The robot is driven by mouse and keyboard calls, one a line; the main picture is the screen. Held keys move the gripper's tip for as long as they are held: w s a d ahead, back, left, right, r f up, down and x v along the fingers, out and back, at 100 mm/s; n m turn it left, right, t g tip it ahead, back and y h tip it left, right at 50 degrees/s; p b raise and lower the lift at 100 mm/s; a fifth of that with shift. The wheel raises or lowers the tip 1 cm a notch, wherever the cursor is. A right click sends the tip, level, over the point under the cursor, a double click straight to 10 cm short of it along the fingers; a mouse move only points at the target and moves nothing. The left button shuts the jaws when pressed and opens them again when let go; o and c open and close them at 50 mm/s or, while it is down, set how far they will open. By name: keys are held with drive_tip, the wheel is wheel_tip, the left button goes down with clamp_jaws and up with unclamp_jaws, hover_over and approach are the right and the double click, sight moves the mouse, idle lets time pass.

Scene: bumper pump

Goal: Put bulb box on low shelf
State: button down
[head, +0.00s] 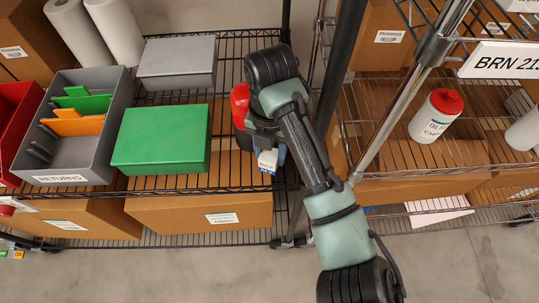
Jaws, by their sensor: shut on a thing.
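The bulb box (267,162) is a small white and blue box in the head view, near the front right of the left wire rack. My gripper (269,149) points down and is shut on it. The gripper body and my arm hide much of the grip, and I cannot tell whether the box touches the shelf wires. The left rack's wire shelf (180,192) has its front edge just below the box. A lower level with cardboard boxes (205,215) shows beneath it.
A green box (162,138), a grey box (178,62) and a grey divided bin (75,125) stand left of my gripper. A dark post separates the right rack, which holds a red-capped white bottle (436,115). A red part beside my wrist is unclear.

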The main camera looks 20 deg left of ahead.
drive_tip(key=shift+f, duration=1.2)
drive_tip(key=shift+f, duration=0.2)
drive_tip(key=shift+c, duration=1.9)
unclamp_jaws()
wheel_tip(320, 180, up, 12)
drive_tip(key=shift+r+p, duration=0.25)
drive_tip(key=shift+p, duration=0.9)
